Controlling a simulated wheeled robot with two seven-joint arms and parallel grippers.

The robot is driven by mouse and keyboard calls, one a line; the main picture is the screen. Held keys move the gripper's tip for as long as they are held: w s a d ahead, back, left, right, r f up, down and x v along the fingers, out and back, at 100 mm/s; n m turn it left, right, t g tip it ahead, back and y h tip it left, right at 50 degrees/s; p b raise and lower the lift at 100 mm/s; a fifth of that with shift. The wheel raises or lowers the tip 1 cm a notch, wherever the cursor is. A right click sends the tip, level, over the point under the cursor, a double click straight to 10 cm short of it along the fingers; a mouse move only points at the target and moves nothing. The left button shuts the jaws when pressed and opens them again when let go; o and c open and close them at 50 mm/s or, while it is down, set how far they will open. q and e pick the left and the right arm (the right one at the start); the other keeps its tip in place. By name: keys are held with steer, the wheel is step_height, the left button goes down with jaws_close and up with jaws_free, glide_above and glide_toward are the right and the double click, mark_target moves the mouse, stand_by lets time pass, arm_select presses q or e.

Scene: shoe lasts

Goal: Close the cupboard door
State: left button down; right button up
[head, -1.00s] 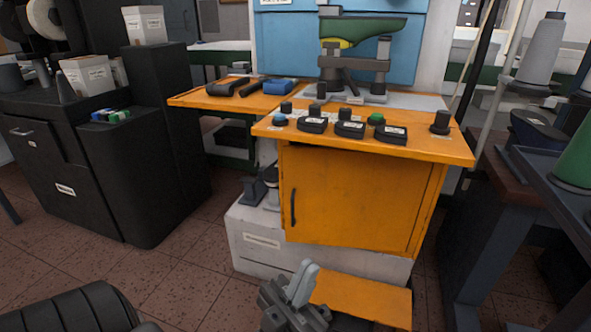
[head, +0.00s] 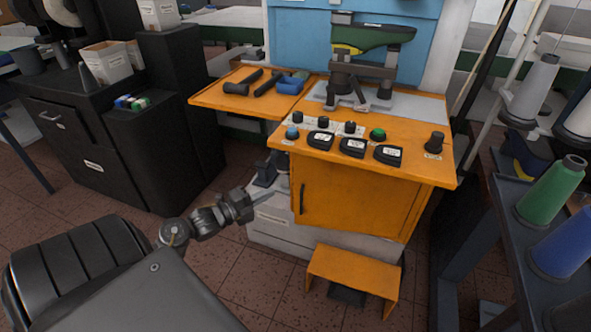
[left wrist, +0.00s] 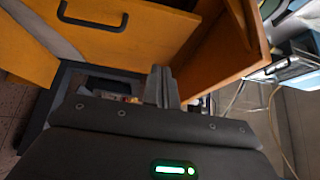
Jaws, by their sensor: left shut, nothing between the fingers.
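The orange cupboard door (head: 345,203) is under the orange bench top in the head view, with a dark upright handle (head: 302,198) near its left edge. I cannot tell exactly how far it stands ajar. In the left wrist view the orange panel (left wrist: 150,38) with the dark handle (left wrist: 92,18) fills the upper left. My left gripper (head: 284,191) is shut and empty, its fingers pointing at the door's left edge. Its fingers also show in the left wrist view (left wrist: 161,86), close to the orange panels; contact is unclear. My right gripper is out of view.
An orange step (head: 355,267) stands on the floor before the white base (head: 275,232). The orange bench top (head: 420,172) carries black knobs and boxes. A black cabinet (head: 165,150) stands left, and a rack with thread spools (head: 550,190) stands right.

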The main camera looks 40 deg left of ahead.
arm_select(q)
glide_toward(306, 169)
steer(key=w+d, duration=0.2)
steer(key=d, duration=0.1)
steer(key=w, duration=0.1)
steer(key=w+a, duration=0.1)
steer(key=shift+w, duration=0.4)
steer(key=shift+w+a, duration=0.2)
steer(key=shift+w, duration=0.2)
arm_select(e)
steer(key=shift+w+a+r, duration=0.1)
arm_select(q)
steer(key=shift+a, duration=0.1)
